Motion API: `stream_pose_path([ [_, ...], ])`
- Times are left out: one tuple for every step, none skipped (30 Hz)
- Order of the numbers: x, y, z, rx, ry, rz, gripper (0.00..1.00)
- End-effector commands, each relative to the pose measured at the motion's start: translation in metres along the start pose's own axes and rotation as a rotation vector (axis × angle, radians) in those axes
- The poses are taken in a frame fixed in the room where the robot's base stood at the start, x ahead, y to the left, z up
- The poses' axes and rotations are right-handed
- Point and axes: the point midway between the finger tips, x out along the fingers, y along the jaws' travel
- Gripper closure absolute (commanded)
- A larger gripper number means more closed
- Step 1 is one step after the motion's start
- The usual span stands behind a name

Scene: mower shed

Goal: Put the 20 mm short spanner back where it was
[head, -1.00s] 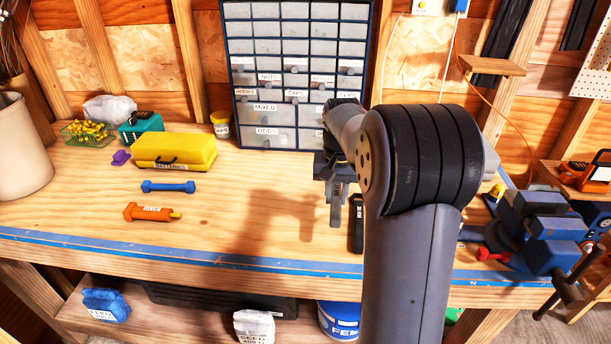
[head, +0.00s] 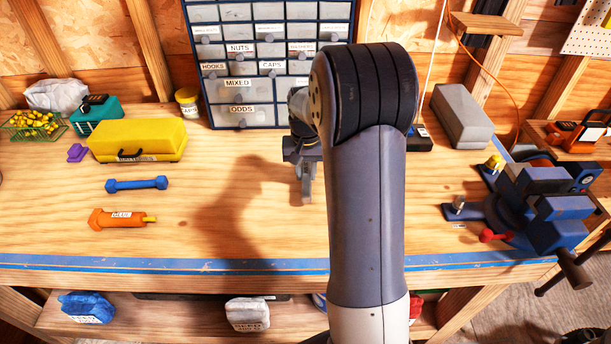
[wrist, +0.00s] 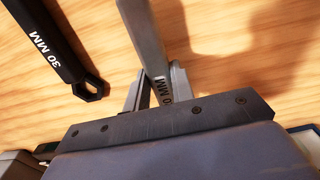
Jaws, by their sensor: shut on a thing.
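My gripper (wrist: 157,88) is shut on a grey spanner (wrist: 142,30), seen in the wrist view. Its marking ends in "MM"; the number is partly hidden by the jaws. The far end of the spanner is out of the frame. In the head view my gripper (head: 304,190) is low over the middle of the bench, pointing down, with my arm covering part of the view. A black spanner marked 30 MM (wrist: 52,45) lies on the wood to the left in the wrist view, apart from the held one. It is hidden in the head view.
The wooden bench (head: 255,235) is clear left of my gripper. A drawer cabinet (head: 268,60) stands behind; a grey block (head: 463,116) and blue vise (head: 540,205) are right.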

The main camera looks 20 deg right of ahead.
Motion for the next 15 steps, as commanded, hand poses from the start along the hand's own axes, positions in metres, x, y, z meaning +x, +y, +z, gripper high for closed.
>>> stream_pose_path([
  [0.008, 0.0, 0.001, 0.0, -0.005, 0.001, 0.99],
  [0.012, 0.0, 0.001, 0.0, -0.005, 0.001, 0.99],
  [0.017, 0.0, 0.001, 0.0, -0.004, 0.001, 0.99],
  [0.02, 0.0, 0.001, 0.0, -0.003, 0.001, 0.99],
  [0.022, 0.0, 0.001, 0.0, -0.002, 0.0, 0.99],
  [0.024, 0.0, 0.001, 0.0, -0.001, 0.0, 0.99],
  [0.024, 0.0, 0.0, 0.0, 0.0, 0.0, 0.99],
  [0.025, 0.0, 0.0, 0.0, 0.0, 0.0, 0.99],
  [0.024, 0.0, 0.0, 0.0, 0.0, 0.0, 0.99],
  [0.024, 0.0, 0.0, 0.0, 0.0, 0.0, 0.99],
  [0.024, 0.0, 0.0, 0.0, 0.0, 0.0, 0.99],
  [0.024, 0.0, 0.0, 0.0, 0.0, 0.0, 0.99],
  [0.024, 0.0, 0.0, 0.0, 0.0, 0.0, 0.99],
  [0.025, 0.0, 0.0, 0.0, 0.0, 0.0, 0.99],
  [0.026, 0.0, 0.0, 0.0, 0.0, 0.0, 0.99],
])
